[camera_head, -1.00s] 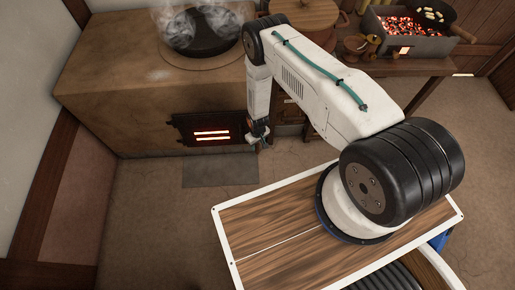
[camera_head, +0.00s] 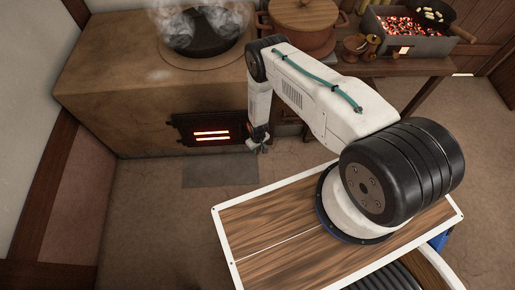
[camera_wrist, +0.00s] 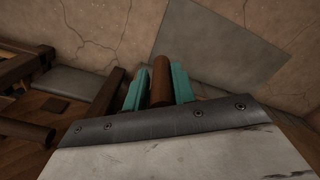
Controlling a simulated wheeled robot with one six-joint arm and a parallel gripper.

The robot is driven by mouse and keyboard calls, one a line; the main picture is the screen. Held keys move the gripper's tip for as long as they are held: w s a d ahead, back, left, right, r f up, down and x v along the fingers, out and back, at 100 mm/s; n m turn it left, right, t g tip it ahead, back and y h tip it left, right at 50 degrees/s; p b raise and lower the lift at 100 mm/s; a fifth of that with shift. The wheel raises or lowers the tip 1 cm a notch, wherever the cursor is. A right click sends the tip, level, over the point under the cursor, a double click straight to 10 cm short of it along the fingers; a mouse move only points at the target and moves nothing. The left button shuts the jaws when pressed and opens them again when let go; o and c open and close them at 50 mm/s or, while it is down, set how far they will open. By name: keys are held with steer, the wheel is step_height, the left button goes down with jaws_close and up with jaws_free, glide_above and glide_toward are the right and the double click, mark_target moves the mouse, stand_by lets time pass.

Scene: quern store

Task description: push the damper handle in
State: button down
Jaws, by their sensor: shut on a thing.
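The damper handle (camera_wrist: 161,80) shows in the wrist view as a brown, round wooden bar. My gripper (camera_wrist: 160,88) is shut on it, one teal finger on each side. In the head view my gripper (camera_head: 258,146) points down beside the front of the clay stove (camera_head: 120,95), just right of the black fire door (camera_head: 211,131) with its glowing slots. There the handle is too small to tell from the fingers. Where the handle enters the stove is hidden in both views.
A smoking pan (camera_head: 203,38) stands on the stove. At the right a table (camera_head: 400,68) holds a lidded pot (camera_head: 304,22) and a brazier of glowing coals (camera_head: 403,32). A grey floor slab (camera_head: 220,172) lies before the fire door. Open floor is at the right.

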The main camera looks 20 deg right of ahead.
steer(key=w, duration=0.3)
steer(key=shift+w+d, duration=0.3)
steer(key=shift+d, duration=0.05)
steer(key=c, duration=1.3)
jaws_free()
steer(key=shift+a, duration=0.2)
steer(key=shift+o, duration=0.2)
steer(key=shift+d, duration=0.2)
steer(key=shift+d+r, duration=0.1)
steer(key=shift+r, duration=0.05)
steer(key=shift+r, duration=3.8)
